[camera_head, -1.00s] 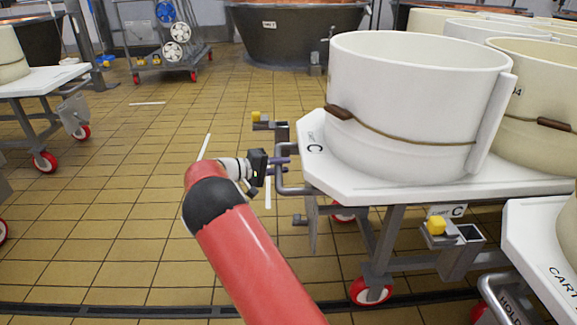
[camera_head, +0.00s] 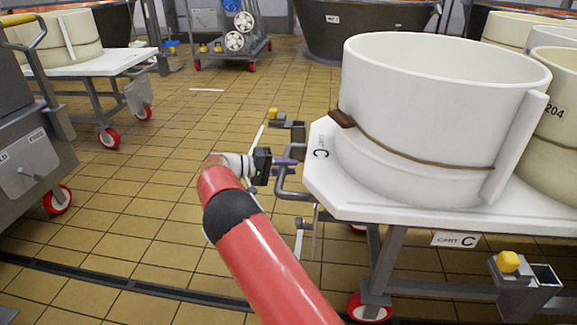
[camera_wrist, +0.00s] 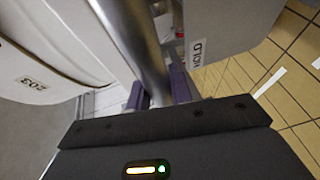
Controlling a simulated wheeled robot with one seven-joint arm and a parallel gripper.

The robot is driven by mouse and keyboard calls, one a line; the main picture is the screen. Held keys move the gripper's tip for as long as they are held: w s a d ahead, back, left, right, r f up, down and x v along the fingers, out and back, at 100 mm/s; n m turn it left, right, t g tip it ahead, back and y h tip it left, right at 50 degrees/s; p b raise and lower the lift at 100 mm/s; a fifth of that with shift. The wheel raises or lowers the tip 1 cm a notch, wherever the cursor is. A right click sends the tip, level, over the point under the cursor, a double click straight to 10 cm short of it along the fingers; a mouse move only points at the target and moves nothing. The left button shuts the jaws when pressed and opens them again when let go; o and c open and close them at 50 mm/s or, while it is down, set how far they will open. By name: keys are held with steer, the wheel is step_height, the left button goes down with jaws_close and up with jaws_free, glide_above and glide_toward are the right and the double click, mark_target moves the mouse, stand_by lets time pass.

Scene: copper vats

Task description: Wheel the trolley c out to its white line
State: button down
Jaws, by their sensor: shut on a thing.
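Trolley c (camera_head: 330,190) is a white-topped cart marked C, on red wheels, carrying a large white vat (camera_head: 430,110) with a brown-handled strap. My gripper (camera_head: 285,162) is shut on the grey bar handle (camera_head: 290,190) at the trolley's left end. In the wrist view my purple fingers (camera_wrist: 160,92) close around the metal bar (camera_wrist: 138,45). I cannot tell which belongs to trolley c.
A grey machine (camera_head: 30,160) stands at the left, near another white-topped trolley (camera_head: 110,62). A rack with reels (camera_head: 232,45) and a dark vat (camera_head: 360,28) stand at the back. Cream vats (camera_head: 558,125) crowd the right. Tiled floor between is clear.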

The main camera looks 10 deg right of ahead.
steer(key=shift+w+a+f, duration=0.1)
steer(key=shift+f, duration=0.1)
steer(key=c, duration=1.3)
jaws_free()
steer(key=shift+a, duration=0.15)
steer(key=shift+o, duration=0.2)
steer(key=shift+r, duration=0.1)
steer(key=a+r, duration=0.1)
steer(key=a, duration=0.6)
steer(key=shift+s+a+r+p, duration=0.15)
steer(key=shift+s+a+p, duration=0.15)
steer(key=shift+a+p, duration=0.15)
